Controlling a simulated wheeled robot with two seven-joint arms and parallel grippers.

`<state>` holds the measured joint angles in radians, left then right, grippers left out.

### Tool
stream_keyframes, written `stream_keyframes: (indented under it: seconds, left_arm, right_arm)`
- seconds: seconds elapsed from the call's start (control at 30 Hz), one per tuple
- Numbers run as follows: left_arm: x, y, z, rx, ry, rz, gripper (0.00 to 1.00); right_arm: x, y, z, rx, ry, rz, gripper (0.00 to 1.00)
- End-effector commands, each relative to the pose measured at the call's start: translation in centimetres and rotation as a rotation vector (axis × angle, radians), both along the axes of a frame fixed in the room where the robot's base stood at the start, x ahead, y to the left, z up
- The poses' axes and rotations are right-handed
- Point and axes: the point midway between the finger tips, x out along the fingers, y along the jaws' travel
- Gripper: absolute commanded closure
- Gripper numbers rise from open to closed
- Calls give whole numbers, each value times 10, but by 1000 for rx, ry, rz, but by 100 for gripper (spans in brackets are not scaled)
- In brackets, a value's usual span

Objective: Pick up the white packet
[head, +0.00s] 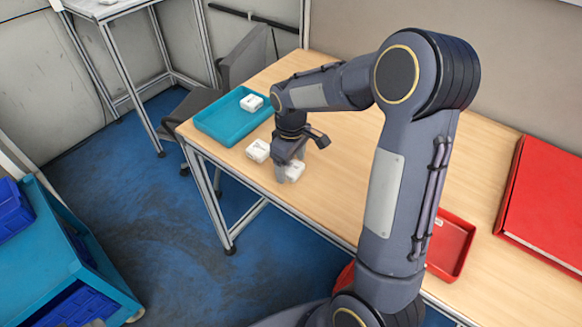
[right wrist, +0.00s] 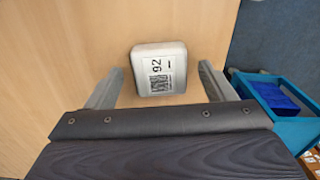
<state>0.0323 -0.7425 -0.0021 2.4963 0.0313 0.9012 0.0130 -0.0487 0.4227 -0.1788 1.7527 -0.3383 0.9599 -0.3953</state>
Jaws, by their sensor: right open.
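A white packet (head: 294,171) sits on the wooden table under my right gripper (head: 287,174), partly hidden by it. In the right wrist view the packet (right wrist: 158,68) shows a printed label with a code and "92". My right gripper is open, with one finger on each side of the packet and a gap to each in that view. Whether the fingers reach down to the packet's height I cannot tell. A second white packet (head: 258,150) lies on the table to the left of the gripper. A third white packet (head: 251,102) is in the teal tray. My left gripper is out of view.
The teal tray (head: 215,127) stands at the table's far left corner. A red tray (head: 455,250) and a large red box (head: 548,200) are at the right. The middle of the wooden table (head: 340,150) is mostly clear. A blue-teal cart (head: 60,262) stands on the floor at left.

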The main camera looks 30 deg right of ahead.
Motion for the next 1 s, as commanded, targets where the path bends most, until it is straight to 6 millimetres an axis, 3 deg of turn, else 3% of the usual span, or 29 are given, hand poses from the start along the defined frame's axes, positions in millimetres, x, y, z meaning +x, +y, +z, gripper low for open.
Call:
stream_keyframes:
  seconds: [0.27, 0.7, 1.0]
  left_arm:
    - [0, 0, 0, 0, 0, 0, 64]
    - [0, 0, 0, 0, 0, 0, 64]
    - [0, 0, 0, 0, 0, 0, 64]
  right_arm:
    - [0, 0, -5, 0, -1, -1, 24]
    - [0, 0, -5, 1, -2, -1, 76]
    - [0, 0, -2, 0, -3, -1, 76]
